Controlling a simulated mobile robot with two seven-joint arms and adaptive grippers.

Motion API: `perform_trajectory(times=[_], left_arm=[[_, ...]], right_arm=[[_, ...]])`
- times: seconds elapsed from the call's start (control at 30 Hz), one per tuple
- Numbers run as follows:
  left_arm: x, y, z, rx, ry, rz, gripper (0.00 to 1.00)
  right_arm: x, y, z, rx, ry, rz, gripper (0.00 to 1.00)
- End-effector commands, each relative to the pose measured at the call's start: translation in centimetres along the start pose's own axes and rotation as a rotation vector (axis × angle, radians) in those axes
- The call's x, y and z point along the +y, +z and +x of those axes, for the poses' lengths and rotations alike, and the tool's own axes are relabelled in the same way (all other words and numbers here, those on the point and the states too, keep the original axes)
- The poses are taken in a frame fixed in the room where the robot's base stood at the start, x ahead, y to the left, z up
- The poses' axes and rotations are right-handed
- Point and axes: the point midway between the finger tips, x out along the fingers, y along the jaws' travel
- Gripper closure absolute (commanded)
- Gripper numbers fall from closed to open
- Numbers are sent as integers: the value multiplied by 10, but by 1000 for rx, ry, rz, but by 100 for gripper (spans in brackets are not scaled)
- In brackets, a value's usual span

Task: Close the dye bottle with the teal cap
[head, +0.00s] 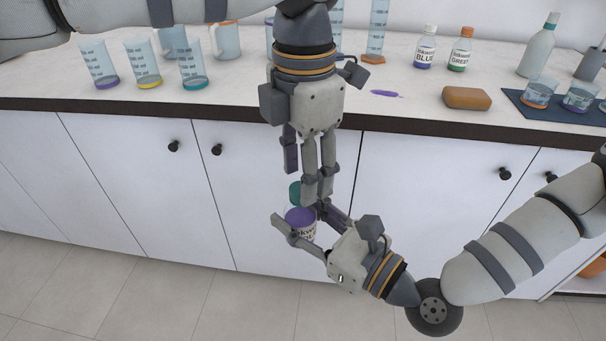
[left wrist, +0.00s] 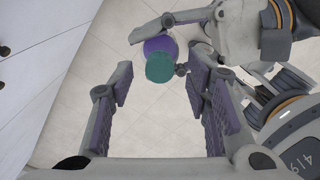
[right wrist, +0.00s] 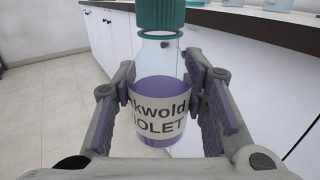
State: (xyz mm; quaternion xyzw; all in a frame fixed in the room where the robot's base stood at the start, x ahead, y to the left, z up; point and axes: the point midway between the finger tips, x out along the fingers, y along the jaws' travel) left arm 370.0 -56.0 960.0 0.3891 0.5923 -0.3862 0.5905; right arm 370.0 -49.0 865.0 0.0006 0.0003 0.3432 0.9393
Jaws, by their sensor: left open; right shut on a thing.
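The dye bottle (right wrist: 160,115), clear with violet dye and a label reading "VIOLET", is held upright between the fingers of my right gripper (head: 298,222). The teal cap (right wrist: 160,14) sits on top of the bottle's neck in the right wrist view; whether it is screwed tight I cannot tell. It also shows in the left wrist view (left wrist: 160,68), above the violet bottle top. My left gripper (left wrist: 155,85) is open and empty, pointing down from above, its fingers apart from the cap. In the head view the cap (head: 294,192) is partly hidden by the left fingers.
The bottle is in front of the white cabinets, off the counter (head: 230,98).

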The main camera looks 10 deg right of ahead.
Motion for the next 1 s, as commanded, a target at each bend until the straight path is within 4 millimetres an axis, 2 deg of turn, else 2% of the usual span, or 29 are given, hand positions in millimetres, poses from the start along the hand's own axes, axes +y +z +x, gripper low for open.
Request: perform_trajectory(times=[0.1, 0.2, 0.5, 0.6, 0.67, 0.77, 1.0], left_arm=[[0, 0, -18, -2, 1, -1, 56], [0, 0, -26, -1, 0, -1, 56], [0, 0, -29, 1, 1, -3, 57], [-1, -1, -29, 3, 2, -77, 57], [-2, -1, -30, 8, 2, -203, 57], [-6, -2, -31, 22, 4, -534, 57], [-11, -4, -35, 46, 23, -1494, 57]], right_arm=[[0, 1, 0, -2, 0, -1, 100], [0, 1, 0, -2, 0, -1, 100], [0, 1, 0, -1, 0, -1, 100], [0, 1, 0, -2, 0, -1, 100], [0, 1, 0, -2, 0, -1, 100], [0, 1, 0, -2, 0, -1, 100], [0, 1, 0, -2, 0, -1, 100]])
